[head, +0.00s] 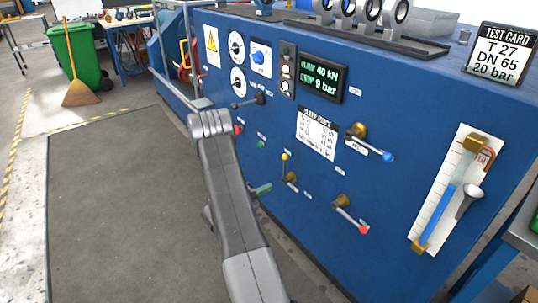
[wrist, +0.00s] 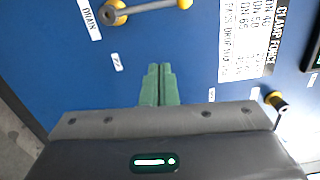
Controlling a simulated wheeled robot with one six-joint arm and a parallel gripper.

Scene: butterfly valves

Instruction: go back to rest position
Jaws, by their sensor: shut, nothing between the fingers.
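My gripper shows in the wrist view (wrist: 158,84) with its two green fingers together, shut and empty, in front of the blue panel. In the head view its green fingers (head: 261,189) stick out to the right from behind my grey arm, near the lower left of the panel. My arm hides the rest of the gripper. The fingers hold no lever. In the wrist view a lever with yellow ends (wrist: 150,8) lies above the fingertips, apart from them. Whether the fingertips touch the panel I cannot tell.
The blue test bench (head: 330,190) carries a blue-tipped lever (head: 375,147), a red-tipped lever (head: 350,219), a yellow-tipped lever (head: 286,170) and a black-handled lever (head: 249,101). A gauge board (head: 436,207) is at right. The grey floor mat (head: 110,200) on the left is clear.

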